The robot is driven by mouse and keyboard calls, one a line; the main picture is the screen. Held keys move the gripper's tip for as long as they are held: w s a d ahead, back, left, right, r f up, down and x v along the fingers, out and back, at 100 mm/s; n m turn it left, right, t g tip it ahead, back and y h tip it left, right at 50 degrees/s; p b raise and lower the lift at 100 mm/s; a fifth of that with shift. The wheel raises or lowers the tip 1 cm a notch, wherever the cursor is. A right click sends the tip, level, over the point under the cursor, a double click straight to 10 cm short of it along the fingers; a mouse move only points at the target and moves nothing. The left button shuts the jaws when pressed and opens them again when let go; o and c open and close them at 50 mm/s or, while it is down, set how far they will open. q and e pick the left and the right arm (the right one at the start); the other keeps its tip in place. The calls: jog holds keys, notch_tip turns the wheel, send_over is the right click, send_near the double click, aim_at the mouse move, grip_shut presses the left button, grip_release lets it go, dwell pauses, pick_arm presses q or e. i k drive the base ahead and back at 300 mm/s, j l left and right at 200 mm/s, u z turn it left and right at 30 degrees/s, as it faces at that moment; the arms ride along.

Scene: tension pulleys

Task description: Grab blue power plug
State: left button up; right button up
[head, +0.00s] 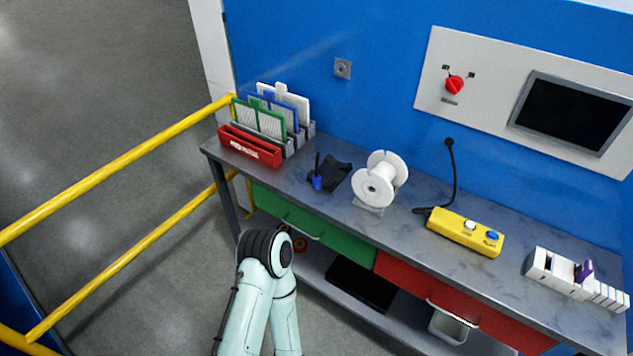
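A small blue piece (317,182) stands on the grey workbench (300,205), left of the white spool, with a thin dark part rising from it. It may be the blue power plug, but it is too small to tell. A black crumpled item (337,174) lies right beside it. A pale green arm of mine with a dark joint shows at the bottom centre, in front of the bench. No gripper shows in this view.
A white spool (374,187) on a stand, a yellow button box (463,232) with a black cable, and a white holder (562,274) stand along the bench. A red bin (249,146) and panel rack stand left. A square wall socket (342,68) and yellow rails (120,168) also show.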

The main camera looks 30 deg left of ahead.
aim_at(315, 185)
jog(key=j+u, duration=0.1)
jog(key=u, duration=0.7)
jog(key=j+u, duration=0.15)
jog(key=u, duration=0.3)
jog(key=i+u, duration=0.1)
jog(key=u, duration=0.3)
